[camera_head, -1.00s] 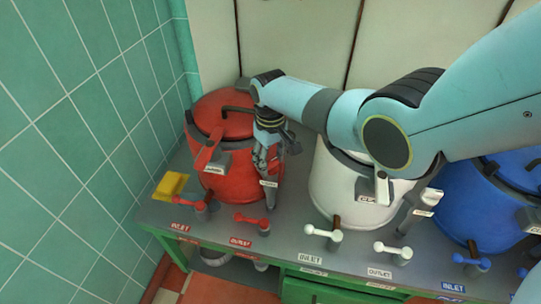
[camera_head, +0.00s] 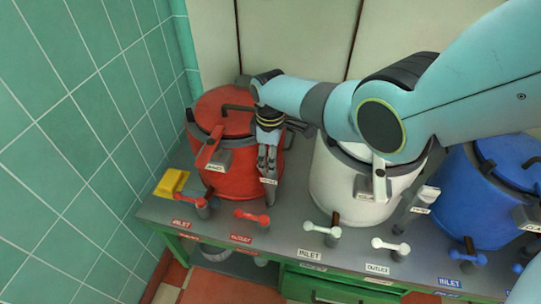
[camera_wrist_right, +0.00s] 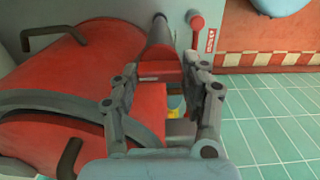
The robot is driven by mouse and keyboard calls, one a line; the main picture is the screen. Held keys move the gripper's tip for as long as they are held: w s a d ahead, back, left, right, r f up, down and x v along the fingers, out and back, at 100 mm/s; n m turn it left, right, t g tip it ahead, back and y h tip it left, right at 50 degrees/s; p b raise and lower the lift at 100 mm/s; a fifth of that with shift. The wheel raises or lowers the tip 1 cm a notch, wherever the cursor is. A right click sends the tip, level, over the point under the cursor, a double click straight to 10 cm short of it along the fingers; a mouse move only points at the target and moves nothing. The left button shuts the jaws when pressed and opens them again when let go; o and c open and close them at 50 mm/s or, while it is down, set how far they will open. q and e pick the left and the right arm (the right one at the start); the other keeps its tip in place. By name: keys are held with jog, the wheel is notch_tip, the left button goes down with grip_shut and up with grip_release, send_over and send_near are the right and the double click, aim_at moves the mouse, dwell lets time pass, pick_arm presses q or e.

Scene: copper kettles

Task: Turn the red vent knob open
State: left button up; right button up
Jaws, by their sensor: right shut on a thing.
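The red kettle (camera_head: 238,182) stands at the left of the bench. A grey vent pipe (camera_head: 271,196) with a small label is at its right side. My right gripper (camera_head: 267,170) points down at the top of this pipe. In the right wrist view its two fingers (camera_wrist_right: 167,78) are shut on the red vent knob (camera_wrist_right: 160,70), one on each side. A grey cone-shaped pipe (camera_wrist_right: 160,38) runs on beyond the knob. In the head view the gripper hides most of the knob. My left gripper is not in view.
Red inlet (camera_head: 194,200) and outlet (camera_head: 252,218) handles sit on the bench front. A white kettle (camera_head: 330,185) stands close right of the gripper, and a blue kettle (camera_head: 475,205) further right. A tiled wall (camera_head: 85,140) bounds the left.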

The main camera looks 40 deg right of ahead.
dwell(0.5)
jog(key=o, duration=1.2)
jog(key=shift+w, duration=0.1)
jog(key=shift+c, duration=0.2)
notch_tip(320, 180, up, 12)
